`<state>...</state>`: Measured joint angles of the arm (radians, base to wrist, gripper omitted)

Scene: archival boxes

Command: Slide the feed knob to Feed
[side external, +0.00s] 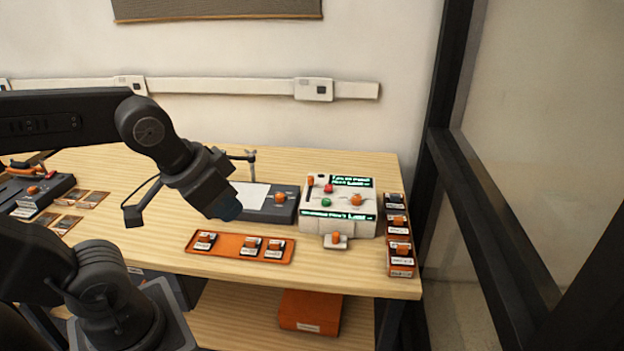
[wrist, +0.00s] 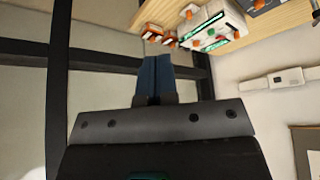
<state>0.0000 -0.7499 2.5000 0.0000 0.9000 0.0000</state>
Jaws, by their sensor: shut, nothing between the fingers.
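The white machine (side external: 312,222) stands at the right of the table, with lit green displays. On its top are a dark slot with an orange slider knob (side external: 310,181), a red button (side external: 328,188), a green button (side external: 326,202) and another orange knob (side external: 356,200). The labels are too small to read, so I cannot tell which knob is marked feed. My gripper (side external: 229,211) hangs left of the machine, apart from it, above the area behind the orange tray. In the wrist view, its blue fingers (wrist: 155,78) are together and empty; the machine (wrist: 228,18) shows at the top right.
The orange tray (side external: 224,250) holds several small boxes in front. A dark grey unit (side external: 253,214) with an orange knob adjoins the machine's left side. A dark frame post (side external: 447,80) rises beyond the table's right end.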

